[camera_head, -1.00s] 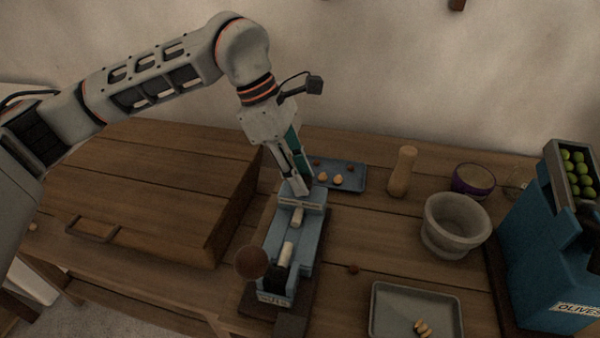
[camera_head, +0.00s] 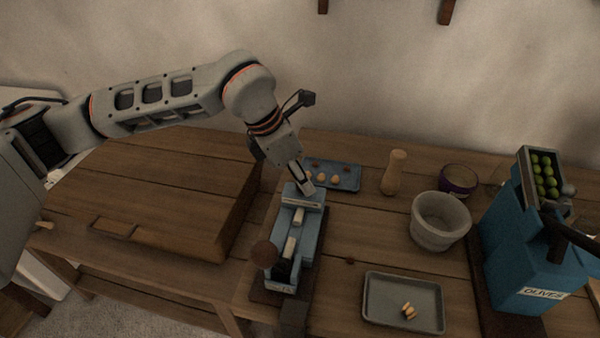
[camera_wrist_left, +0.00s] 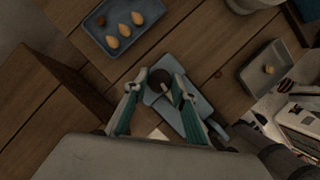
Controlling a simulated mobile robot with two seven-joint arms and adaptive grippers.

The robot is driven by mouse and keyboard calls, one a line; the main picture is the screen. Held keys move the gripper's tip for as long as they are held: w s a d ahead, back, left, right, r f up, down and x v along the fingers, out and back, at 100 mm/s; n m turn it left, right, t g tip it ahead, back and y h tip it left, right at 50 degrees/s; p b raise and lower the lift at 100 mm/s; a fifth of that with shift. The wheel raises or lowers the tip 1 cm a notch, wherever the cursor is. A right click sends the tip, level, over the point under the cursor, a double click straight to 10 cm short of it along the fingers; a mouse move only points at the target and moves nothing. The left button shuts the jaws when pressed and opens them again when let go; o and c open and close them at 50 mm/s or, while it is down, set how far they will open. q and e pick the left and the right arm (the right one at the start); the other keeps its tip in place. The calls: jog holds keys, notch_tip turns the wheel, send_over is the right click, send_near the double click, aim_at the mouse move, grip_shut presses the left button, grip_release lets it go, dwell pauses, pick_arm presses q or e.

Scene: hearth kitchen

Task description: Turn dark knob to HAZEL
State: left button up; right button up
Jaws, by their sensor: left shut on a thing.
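The dark knob (camera_wrist_left: 160,80) shows in the left wrist view on the far end of a blue device (camera_wrist_left: 190,122), with a thin pale mark across it. My left gripper (camera_wrist_left: 154,82) is shut on the knob, one teal-backed finger at each side. In the head view my left gripper (camera_head: 304,188) reaches down to the back end of the same blue device (camera_head: 309,238) and hides the knob. My right gripper is not in view.
A large wooden box (camera_head: 165,195) stands left of the device. Behind is a blue tray (camera_head: 345,185) with several nuts. To the right are a wooden pestle (camera_head: 394,172), a stone mortar (camera_head: 440,222), a grey tray (camera_head: 385,312) and a blue OLIVES machine (camera_head: 520,260).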

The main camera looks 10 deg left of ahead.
pick_arm(q)
jog(key=n, duration=0.2)
jog(key=n+t+y+p, duration=0.1)
jog(key=n, duration=0.2)
jog(key=shift+s+d+y, duration=0.15)
jog(key=shift+d+y, duration=0.05)
jog(key=shift+y, duration=0.1)
jog(key=n+y, duration=0.1)
jog(key=n, duration=0.1)
jog(key=n+y, duration=0.1)
jog(key=n, duration=0.2)
jog(key=shift+t, duration=0.3)
jog(key=shift+n, duration=0.4)
jog(key=o, duration=1.1)
jog(key=shift+c, duration=0.2)
jog(key=v, duration=1.2)
jog(key=shift+d, duration=0.1)
